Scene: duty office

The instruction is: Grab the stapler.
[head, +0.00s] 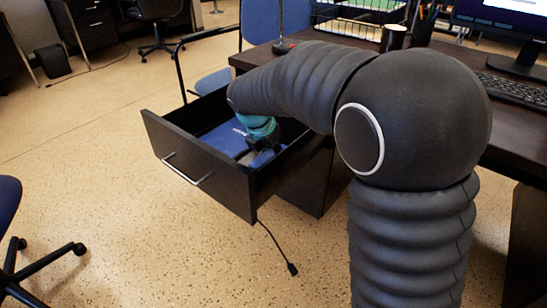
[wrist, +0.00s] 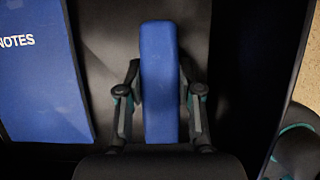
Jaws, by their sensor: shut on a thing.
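The stapler (wrist: 160,75) is a long blue block in the middle of the wrist view. It lies inside the open drawer, over the dark drawer floor. My gripper (wrist: 160,95) has one finger on each side of it, and both fingers press against its sides. In the head view my gripper (head: 262,150) reaches down into the drawer. A small blue part of the stapler (head: 262,159) shows beside it, and the rest is hidden by the gripper.
The drawer (head: 205,180) is pulled out from the dark desk (head: 440,68). A blue notebook (wrist: 38,70) marked "NOTES" lies left of the stapler. The drawer walls stand close around my gripper. A mug (head: 396,38) and a keyboard (head: 515,88) are on the desktop.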

